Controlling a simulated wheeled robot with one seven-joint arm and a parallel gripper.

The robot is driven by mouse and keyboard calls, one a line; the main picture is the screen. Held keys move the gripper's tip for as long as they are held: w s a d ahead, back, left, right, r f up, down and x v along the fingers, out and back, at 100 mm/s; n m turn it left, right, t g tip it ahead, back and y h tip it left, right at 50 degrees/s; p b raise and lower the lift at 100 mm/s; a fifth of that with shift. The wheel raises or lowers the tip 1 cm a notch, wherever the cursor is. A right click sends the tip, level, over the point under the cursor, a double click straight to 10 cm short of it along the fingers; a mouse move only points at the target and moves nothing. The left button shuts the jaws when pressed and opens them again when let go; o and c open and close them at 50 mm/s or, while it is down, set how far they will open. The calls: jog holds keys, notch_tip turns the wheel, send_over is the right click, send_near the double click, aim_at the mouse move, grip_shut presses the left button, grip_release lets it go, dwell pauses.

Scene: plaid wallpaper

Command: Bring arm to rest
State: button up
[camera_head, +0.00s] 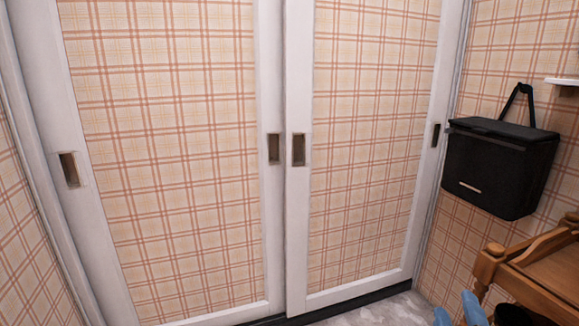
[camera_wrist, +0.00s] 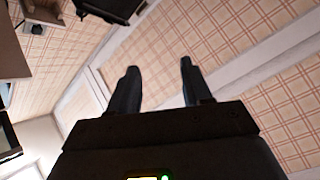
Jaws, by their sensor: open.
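My gripper (camera_head: 457,312) shows at the bottom right of the head view, as two light blue fingers with a dark body partly cut off by the frame edge. In the wrist view its two dark fingers (camera_wrist: 159,66) stand well apart with nothing between them. The gripper is open and empty. The rest of my arm is hidden.
White-framed plaid sliding doors (camera_head: 284,230) fill most of the head view. A black box bag (camera_head: 500,168) hangs on the right wall. A wooden piece of furniture (camera_head: 540,275) stands below it, close to my gripper. Bare floor (camera_head: 375,306) shows before the doors.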

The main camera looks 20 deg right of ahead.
jog(key=s+a+f+y, duration=0.4)
jog(key=s+a, duration=0.1)
jog(key=s, duration=0.2)
jog(key=s+a+f+y, duration=0.3)
jog(key=s+a, duration=0.3)
jog(key=s, duration=0.1)
jog(key=s+a+r+m+y, duration=0.1)
jog(key=s+r+m+y, duration=0.1)
jog(key=s, duration=0.6)
jog(key=s+a+r+m+y, duration=0.1)
jog(key=s+r+m, duration=0.15)
jog(key=s, duration=0.55)
notch_tip(320, 180, up, 26)
jog(key=p, duration=2.6)
jog(key=shift+w+a, duration=0.2)
jog(key=shift+w, duration=0.15)
